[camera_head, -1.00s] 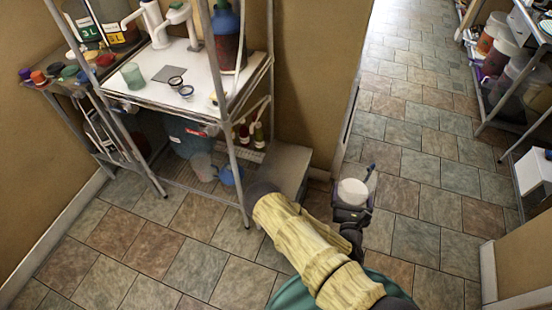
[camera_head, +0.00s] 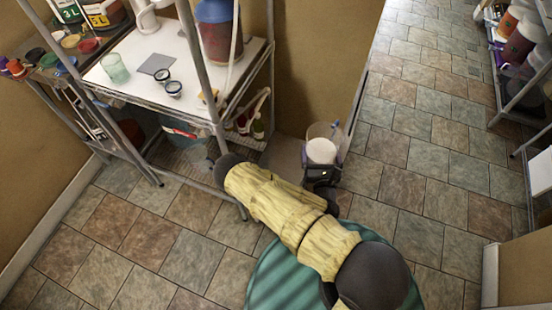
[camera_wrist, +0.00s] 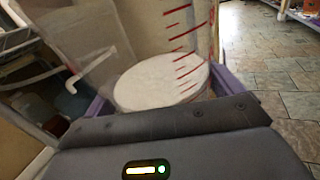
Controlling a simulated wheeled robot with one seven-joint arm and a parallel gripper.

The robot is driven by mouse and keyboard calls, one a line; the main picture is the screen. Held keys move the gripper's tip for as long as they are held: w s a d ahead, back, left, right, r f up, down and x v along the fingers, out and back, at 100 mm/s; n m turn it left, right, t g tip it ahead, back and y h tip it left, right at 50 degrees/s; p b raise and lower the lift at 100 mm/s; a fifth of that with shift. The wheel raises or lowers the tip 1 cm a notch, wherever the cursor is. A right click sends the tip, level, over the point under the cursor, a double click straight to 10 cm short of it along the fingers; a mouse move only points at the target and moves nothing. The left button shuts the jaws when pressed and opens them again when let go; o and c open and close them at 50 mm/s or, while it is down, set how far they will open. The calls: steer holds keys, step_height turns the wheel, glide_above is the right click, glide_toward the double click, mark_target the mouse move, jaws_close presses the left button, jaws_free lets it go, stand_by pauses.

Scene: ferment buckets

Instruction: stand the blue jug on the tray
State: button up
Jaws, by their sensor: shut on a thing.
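My gripper (camera_head: 322,165) is shut on a clear jug (camera_head: 323,133) with a white, round face inside it. In the wrist view this jug (camera_wrist: 185,40) has red scale marks and stands between the purple fingers; it looks a little tilted there. I cannot tell whether it is the task's blue jug, as its body looks clear. A blue vessel low under the bench in the earlier view is now hidden behind my arm. No tray is certain; a flat grey square (camera_head: 157,64) lies on the white bench top (camera_head: 125,88).
The bench also holds a greenish cup (camera_head: 114,68), two small dark-rimmed dishes (camera_head: 174,88) and a blue-topped vessel of red liquid (camera_head: 216,35). Metal posts (camera_head: 205,85) stand at its front. A grey low box (camera_head: 283,152) is beside it. The tiled floor (camera_head: 425,170) at right is clear.

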steer(key=shift+w, duration=0.2)
steer(key=shift+s, duration=0.1)
steer(key=shift+r, duration=0.1)
steer(key=shift+a, duration=0.1)
steer(key=shift+a+f+b, duration=0.15)
steer(key=shift+f+b, duration=0.25)
steer(key=shift+b, duration=0.05)
steer(key=w+a+f+m+h+b, duration=0.1)
steer(key=w+a+f+b, duration=1)
steer(key=b, duration=1.5)
step_height(320, 180, down, 3)
steer(key=shift+w+a+f+m+h+b, duration=0.1)
steer(key=shift+w+a+m+h+b, duration=0.25)
steer(key=shift+w+h, duration=0.5)
steer(key=shift+d, duration=0.1)
